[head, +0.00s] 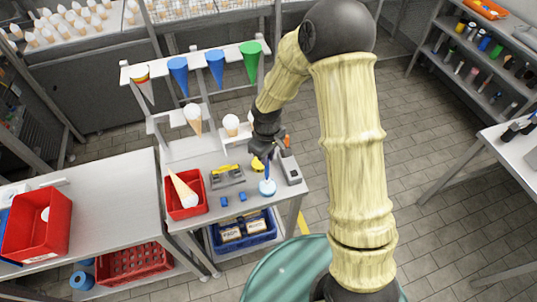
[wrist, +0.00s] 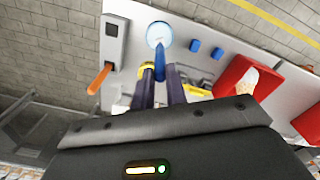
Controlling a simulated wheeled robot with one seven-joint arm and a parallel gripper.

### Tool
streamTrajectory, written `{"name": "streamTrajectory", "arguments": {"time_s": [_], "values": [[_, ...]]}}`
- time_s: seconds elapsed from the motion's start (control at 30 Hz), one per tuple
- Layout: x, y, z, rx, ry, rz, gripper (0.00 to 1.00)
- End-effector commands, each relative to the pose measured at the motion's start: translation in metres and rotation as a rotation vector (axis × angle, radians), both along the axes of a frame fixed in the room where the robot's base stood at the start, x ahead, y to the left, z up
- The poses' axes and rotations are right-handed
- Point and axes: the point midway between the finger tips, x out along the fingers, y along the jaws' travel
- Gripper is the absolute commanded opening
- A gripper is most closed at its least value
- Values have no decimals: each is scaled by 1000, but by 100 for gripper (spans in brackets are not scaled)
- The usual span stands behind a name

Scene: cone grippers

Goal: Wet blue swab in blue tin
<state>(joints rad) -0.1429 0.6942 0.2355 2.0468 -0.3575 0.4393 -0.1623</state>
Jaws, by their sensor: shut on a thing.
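My gripper (head: 264,153) is shut on a blue swab (head: 267,170) above the right part of the small worktable. In the wrist view the swab (wrist: 160,62) stands between the two dark fingers (wrist: 160,76) and points away from them. A round tin (head: 267,188) with a pale blue top sits on the table directly below. In the wrist view the swab's far end overlaps the tin (wrist: 156,30). I cannot tell whether the tip touches the tin's inside or hovers just over it.
A grey device (head: 290,170) stands right of the tin. Two small blue blocks (head: 241,197) and a red tray (head: 200,201) with a cone lie to the left. A yellow-and-grey fixture (head: 228,176) is behind the blocks. A rack of cones (head: 198,62) stands at the back.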

Motion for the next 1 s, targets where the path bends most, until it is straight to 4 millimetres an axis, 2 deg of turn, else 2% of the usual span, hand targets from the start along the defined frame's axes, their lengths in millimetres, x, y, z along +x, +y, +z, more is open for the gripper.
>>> {"name": "streamTrajectory", "arguments": {"time_s": [0.03,0.1,0.27,1.0], "values": [[0,0,-9,0,0,0,0],[0,0,-15,0,0,-1,0],[0,-1,-23,0,0,-2,0],[0,-1,-24,0,0,-3,0]]}}
